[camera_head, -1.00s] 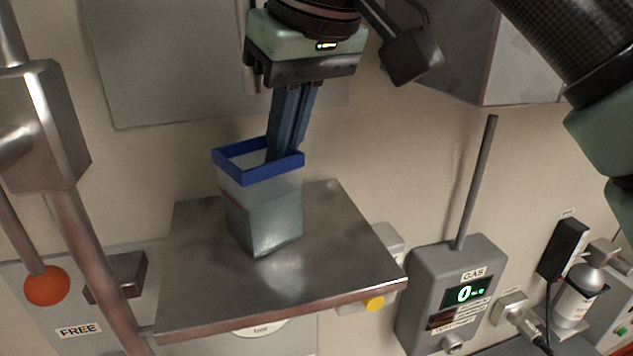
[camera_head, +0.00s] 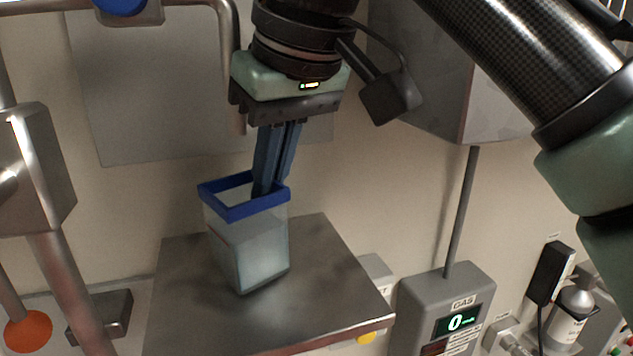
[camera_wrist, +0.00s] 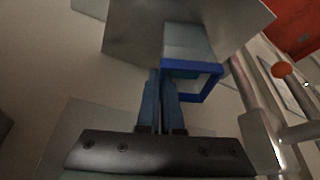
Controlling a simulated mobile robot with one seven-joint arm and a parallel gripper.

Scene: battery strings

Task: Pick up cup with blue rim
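The cup with the blue rim (camera_head: 247,250) is a clear, square-sided cup, slightly tilted, at the metal shelf (camera_head: 330,270). I cannot tell whether its base fully rests on the shelf. My gripper (camera_head: 264,192) comes down from above at the cup's back-right rim. Its blue fingers are close together, with the rim wall between them; one finger reaches inside the cup. In the wrist view, the fingers (camera_wrist: 160,75) meet the left side of the blue rim (camera_wrist: 214,82). The fingertips are partly hidden by the cup.
A grey gas meter (camera_head: 450,305) with an upright rod stands right of the shelf. The wall is close behind.

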